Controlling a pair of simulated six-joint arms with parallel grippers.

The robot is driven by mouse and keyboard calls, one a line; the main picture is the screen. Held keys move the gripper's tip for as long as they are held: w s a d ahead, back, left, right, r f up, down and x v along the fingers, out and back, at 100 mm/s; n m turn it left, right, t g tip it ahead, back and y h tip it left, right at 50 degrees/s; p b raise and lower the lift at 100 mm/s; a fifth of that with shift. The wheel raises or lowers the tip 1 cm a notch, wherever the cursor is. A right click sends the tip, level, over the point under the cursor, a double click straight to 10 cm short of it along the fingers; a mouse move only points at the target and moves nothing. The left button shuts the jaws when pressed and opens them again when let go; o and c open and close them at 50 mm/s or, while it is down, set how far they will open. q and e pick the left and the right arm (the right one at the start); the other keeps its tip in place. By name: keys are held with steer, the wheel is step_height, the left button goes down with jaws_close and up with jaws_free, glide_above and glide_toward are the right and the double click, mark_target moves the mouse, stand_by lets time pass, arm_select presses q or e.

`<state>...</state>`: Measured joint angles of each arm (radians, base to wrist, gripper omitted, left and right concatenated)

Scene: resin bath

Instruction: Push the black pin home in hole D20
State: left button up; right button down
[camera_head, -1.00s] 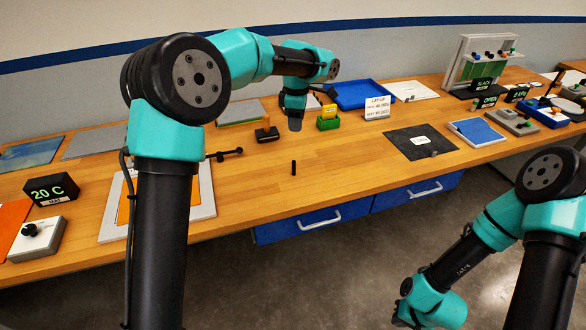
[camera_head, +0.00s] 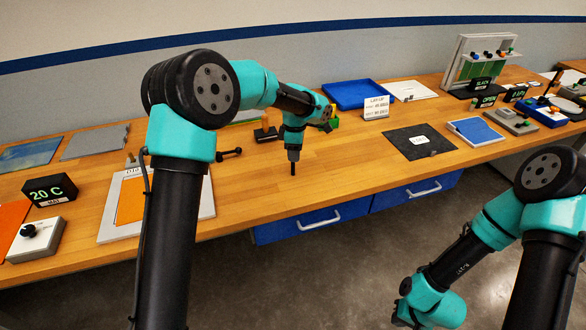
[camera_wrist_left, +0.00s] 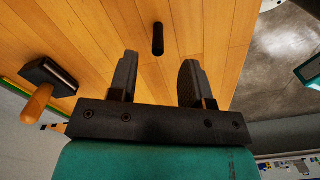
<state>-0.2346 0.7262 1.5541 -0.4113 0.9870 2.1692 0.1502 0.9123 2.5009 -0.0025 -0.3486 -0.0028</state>
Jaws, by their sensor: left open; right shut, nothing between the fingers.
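The black pin (camera_head: 293,169) stands upright on the wooden bench, its lower end at the bench top. My left gripper (camera_head: 293,158) points down just over it in the head view, partly covering its top. In the left wrist view the pin (camera_wrist_left: 158,39) shows beyond the fingertips, in line with the gap between them. The left gripper's fingers (camera_wrist_left: 157,75) are open and empty, apart from the pin. No hole label is readable near the pin. My right arm hangs at the lower right, off the bench; its fingers cannot be made out.
A black block (camera_head: 265,134) and a dark rod with knobbed ends (camera_head: 229,153) lie left of the gripper. A framed board with an orange sheet (camera_head: 202,207) is further left. A dark mat (camera_head: 420,142) lies to the right.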

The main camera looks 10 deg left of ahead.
mark_target(293, 168)
arm_select(q)
steer(key=shift+a+f, duration=0.15)
steer(key=shift+f, duration=1.15)
steer(key=shift+a+f, duration=0.15)
steer(key=shift+f, duration=1.15)
jaws_close()
